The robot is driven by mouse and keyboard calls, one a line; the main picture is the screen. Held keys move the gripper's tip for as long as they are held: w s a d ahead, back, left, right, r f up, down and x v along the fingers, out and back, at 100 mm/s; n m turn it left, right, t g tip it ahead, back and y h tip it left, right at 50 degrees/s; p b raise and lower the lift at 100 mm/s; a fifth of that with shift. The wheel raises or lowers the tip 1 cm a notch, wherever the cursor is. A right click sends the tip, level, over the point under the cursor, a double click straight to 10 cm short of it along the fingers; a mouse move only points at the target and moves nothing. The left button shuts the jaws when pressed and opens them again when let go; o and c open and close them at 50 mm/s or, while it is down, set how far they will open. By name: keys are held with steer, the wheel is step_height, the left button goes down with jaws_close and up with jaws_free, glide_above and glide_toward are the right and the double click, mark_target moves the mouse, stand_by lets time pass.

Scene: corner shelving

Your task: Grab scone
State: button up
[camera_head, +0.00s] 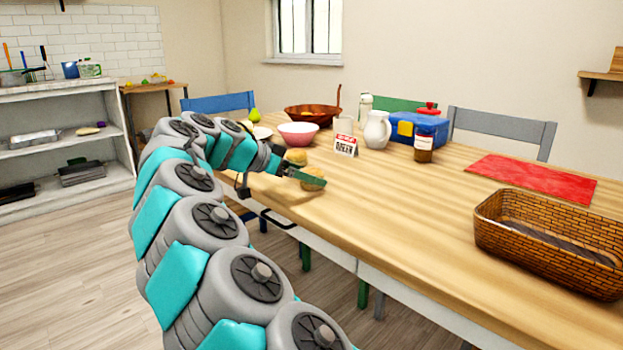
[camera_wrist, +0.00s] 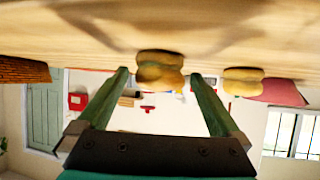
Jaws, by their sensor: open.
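In the head view, a golden-brown scone (camera_head: 314,172) lies on the wooden table (camera_head: 420,215) near its front left edge, partly hidden by my gripper. A second scone (camera_head: 296,156) lies just behind it. My gripper (camera_head: 307,180) reaches over the table edge, low beside the nearer scone. In the wrist view, which looks upside down, my gripper (camera_wrist: 160,76) is open, with a scone (camera_wrist: 160,72) between or just beyond its fingertips; I cannot tell which. The other scone (camera_wrist: 243,80) is outside the right finger.
A pink bowl (camera_head: 298,134), a brown pan (camera_head: 312,114), a small sign (camera_head: 345,145) and a white jug (camera_head: 377,130) stand farther back. A dark bottle (camera_head: 424,148) and blue box (camera_head: 415,128) are behind. A wicker basket (camera_head: 560,240) is at right. The middle table is clear.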

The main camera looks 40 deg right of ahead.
steer(key=shift+d+f, duration=0.1)
steer(key=shift+d, duration=0.1)
steer(key=shift+c, duration=0.2)
steer(key=c, duration=1.3)
steer(key=shift+o, duration=0.2)
